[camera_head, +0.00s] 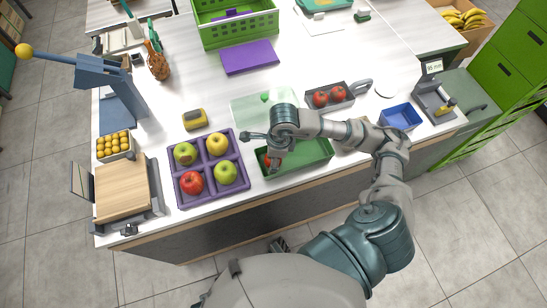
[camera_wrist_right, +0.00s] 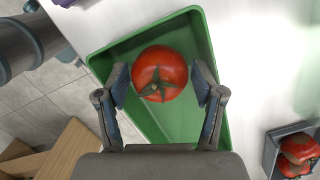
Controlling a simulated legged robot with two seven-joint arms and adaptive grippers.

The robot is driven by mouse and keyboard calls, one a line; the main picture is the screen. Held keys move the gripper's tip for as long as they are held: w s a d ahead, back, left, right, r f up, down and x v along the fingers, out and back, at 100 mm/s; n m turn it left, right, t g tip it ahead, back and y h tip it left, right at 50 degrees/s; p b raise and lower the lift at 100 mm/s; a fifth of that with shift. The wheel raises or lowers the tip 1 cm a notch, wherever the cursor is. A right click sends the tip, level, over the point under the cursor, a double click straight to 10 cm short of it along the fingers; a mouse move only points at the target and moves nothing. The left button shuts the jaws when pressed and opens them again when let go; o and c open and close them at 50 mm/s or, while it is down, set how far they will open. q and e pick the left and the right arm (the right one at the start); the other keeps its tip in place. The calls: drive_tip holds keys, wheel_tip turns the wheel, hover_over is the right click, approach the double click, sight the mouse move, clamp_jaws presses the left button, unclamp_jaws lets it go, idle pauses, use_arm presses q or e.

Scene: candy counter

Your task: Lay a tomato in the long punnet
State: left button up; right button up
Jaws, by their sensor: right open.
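A red tomato (camera_wrist_right: 160,73) with a green calyx is inside the long green punnet (camera_wrist_right: 190,30). In the head view the tomato (camera_head: 266,160) shows partly at the left end of the punnet (camera_head: 310,162), below my right gripper. My right gripper (camera_wrist_right: 161,88) is open, with one finger on each side of the tomato and a small gap at both sides. In the head view my wrist hides much of this gripper (camera_head: 270,157) and part of the punnet. Two more tomatoes (camera_head: 329,96) lie in a grey handled tray (camera_head: 350,102). I cannot make out my left gripper.
A purple compartment tray (camera_head: 208,162) with apples stands close left of the punnet. A pale green translucent sheet or lid (camera_head: 245,110) lies behind it. A blue bin (camera_head: 400,117) and a scale (camera_head: 432,100) stand to the right. A yellow device (camera_head: 195,119) lies behind the apples.

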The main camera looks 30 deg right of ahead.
drive_tip(key=shift+s+d+r+p, duration=0.15)
drive_tip(key=shift+r+p, duration=0.55)
drive_tip(key=shift+r, duration=0.65)
drive_tip(key=shift+d+r+p, duration=0.1)
drive_tip(key=shift+r+p, duration=0.6)
drive_tip(key=shift+r, duration=0.65)
drive_tip(key=o, duration=0.6)
drive_tip(key=shift+c, duration=0.2)
wheel_tip(320, 180, up, 12)
drive_tip(key=d, duration=0.1)
drive_tip(key=shift+s+d+f, duration=0.15)
drive_tip(key=shift+s+d, duration=0.05)
drive_tip(key=shift+s, duration=0.15)
